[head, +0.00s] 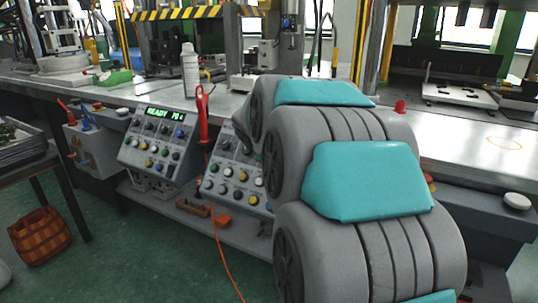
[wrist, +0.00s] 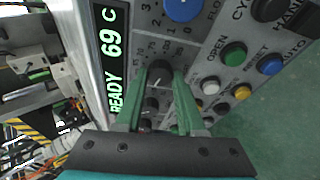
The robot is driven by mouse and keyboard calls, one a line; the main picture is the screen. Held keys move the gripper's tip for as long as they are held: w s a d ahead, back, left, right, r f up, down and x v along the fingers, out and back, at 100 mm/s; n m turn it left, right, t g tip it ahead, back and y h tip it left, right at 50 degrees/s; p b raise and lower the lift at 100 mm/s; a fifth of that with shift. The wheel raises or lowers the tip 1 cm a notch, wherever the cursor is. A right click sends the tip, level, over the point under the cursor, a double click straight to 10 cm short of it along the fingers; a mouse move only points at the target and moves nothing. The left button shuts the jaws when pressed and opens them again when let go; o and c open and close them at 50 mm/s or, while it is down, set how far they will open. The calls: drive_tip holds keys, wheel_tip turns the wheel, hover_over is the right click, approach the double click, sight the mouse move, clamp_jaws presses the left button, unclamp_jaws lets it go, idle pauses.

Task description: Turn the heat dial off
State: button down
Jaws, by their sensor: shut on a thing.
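In the wrist view, my gripper (wrist: 160,82) is shut on a dark dial (wrist: 160,66), with one green finger on each side of it. Printed scale numbers ring this dial, which appears to be the heat dial. Its pointer is hard to make out. The display (wrist: 113,60) beside it reads READY 69 C. In the head view, the right-hand control panel (head: 223,183) is partly covered by my grey and teal arm, which hides the dial and most of my gripper.
A blue flow dial (wrist: 182,8), a green OPEN button (wrist: 233,54) and a blue button (wrist: 270,64) are close to my gripper. A left-hand panel (head: 158,143) reads READY 70. A red-handled tool (head: 202,105) and a white bottle (head: 190,70) stand nearby.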

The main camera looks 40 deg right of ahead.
drive_tip(key=n+g+y, duration=0.1)
drive_tip(key=n, duration=0.4)
drive_tip(key=shift+w, duration=0.15)
drive_tip(key=shift+n+g, duration=0.7)
drive_tip(key=shift+n, duration=0.8)
drive_tip(key=c, duration=0.5)
unclamp_jaws()
drive_tip(key=shift+r, duration=0.1)
drive_tip(key=v, duration=0.7)
drive_tip(key=shift+s+r, duration=0.25)
drive_tip(key=shift+r, duration=0.05)
